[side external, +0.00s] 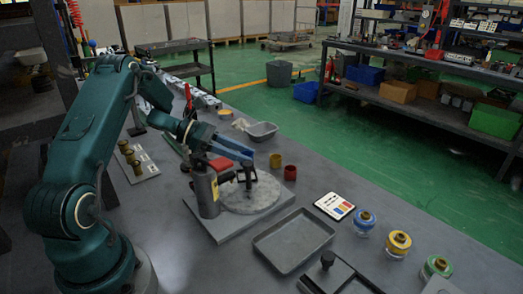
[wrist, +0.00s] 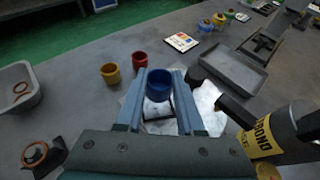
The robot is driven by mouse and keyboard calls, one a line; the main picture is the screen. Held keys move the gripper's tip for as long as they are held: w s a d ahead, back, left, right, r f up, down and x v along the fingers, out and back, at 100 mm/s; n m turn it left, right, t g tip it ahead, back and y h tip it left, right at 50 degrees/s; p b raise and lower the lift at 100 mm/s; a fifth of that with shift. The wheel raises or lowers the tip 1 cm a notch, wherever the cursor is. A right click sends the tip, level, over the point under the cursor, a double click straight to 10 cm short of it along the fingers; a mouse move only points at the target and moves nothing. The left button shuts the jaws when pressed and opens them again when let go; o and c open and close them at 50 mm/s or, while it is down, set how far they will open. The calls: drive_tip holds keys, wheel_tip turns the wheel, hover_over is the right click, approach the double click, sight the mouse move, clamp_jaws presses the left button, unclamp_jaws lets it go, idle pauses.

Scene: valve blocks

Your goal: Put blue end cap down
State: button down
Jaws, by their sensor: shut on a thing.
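The blue end cap (wrist: 159,84) is a small open-topped cup in the wrist view, held between the fingertips of my gripper (wrist: 158,79). My gripper is shut on it. In the side view my gripper (side external: 248,155) hangs above the round grey plate (side external: 262,202) of a fixture; the cap is hard to make out there. A yellow cap (side external: 275,160) and a red cap (side external: 290,172) stand on the table just beyond the plate. The yellow cap (wrist: 110,73) and red cap (wrist: 139,61) also show left of my fingers in the wrist view.
A dark cylinder with a yellow label (wrist: 262,138) stands close on the right in the wrist view. A grey tray (side external: 270,258), a card (side external: 334,206) and several coloured-lid jars (side external: 363,222) lie farther right. A grey bin (side external: 262,132) stands behind. Table beside the yellow cap is clear.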

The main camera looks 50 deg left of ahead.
sight(240, 176)
drive_tip(key=shift+f, duration=1.7)
drive_tip(key=shift+f, duration=0.15)
drive_tip(key=c, duration=0.8)
unclamp_jaws()
drive_tip(key=shift+s+a+r, duration=0.2)
drive_tip(key=shift+a+r, duration=0.05)
drive_tip(key=shift+r, duration=0.05)
drive_tip(key=v, duration=0.6)
drive_tip(key=shift+s+a+r, duration=0.15)
drive_tip(key=shift+s+a, duration=0.1)
drive_tip(key=shift+s, duration=0.05)
